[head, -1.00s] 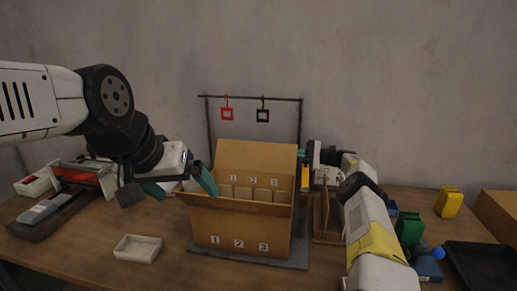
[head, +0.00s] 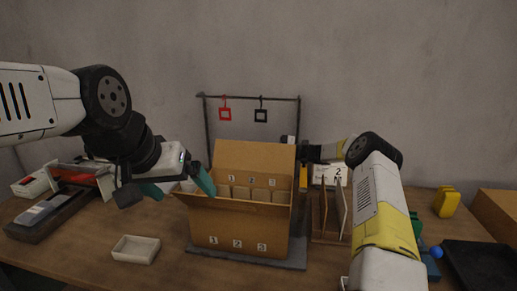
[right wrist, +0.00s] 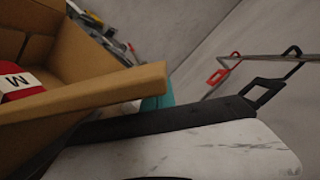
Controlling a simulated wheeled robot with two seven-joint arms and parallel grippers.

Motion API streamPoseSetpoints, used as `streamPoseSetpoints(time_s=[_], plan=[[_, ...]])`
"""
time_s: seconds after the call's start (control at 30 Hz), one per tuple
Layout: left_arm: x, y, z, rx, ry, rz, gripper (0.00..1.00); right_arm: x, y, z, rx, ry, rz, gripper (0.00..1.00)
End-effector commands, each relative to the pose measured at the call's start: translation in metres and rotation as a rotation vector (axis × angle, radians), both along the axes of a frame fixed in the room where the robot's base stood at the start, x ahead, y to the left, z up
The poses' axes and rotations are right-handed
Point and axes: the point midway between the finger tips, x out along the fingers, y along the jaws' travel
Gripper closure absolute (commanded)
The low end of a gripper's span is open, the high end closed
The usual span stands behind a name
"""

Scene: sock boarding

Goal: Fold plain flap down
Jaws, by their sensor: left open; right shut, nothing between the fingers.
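An open cardboard box (head: 230,238) stands on a dark base plate, with 1, 2 and 3 on its front and inside it. A tall plain flap (head: 254,157) stands up at its back. My left gripper (head: 178,188) is open at the box's left side, one teal finger by the left rim. My right gripper's fingers are hidden behind the back flap in the head view. In the right wrist view a teal fingertip of my right gripper (right wrist: 158,101) shows beside a cardboard edge (right wrist: 95,94); contact is unclear. A red item (right wrist: 14,82) labelled M lies inside the box.
A rack (head: 207,130) with a red tag (head: 225,114) and a black tag (head: 261,116) stands behind the box. A small white tray (head: 136,249) is front left. Upright card dividers (head: 333,212) stand right of the box. A black tray (head: 483,265) is far right.

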Motion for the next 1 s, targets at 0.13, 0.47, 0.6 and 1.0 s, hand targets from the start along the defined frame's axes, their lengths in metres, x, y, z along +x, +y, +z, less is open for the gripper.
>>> streamPoseSetpoints(time_s=[0.13,0.47,0.6,1.0], plan=[[0.000,0.000,0.000,0.000,0.000,0.000,0.06,-0.004,0.001,0.003,-0.001,0.001,-0.001,1.00],[0.000,0.000,0.000,0.000,0.000,0.000,0.06,-0.005,0.001,0.003,-0.001,0.001,-0.001,1.00],[0.000,0.000,0.000,0.000,0.000,0.000,0.06,-0.005,0.001,0.004,-0.002,-0.008,0.000,1.00],[0.000,0.000,0.000,0.000,0.000,0.000,0.06,-0.019,0.003,0.018,-0.040,-0.196,-0.001,1.00]])
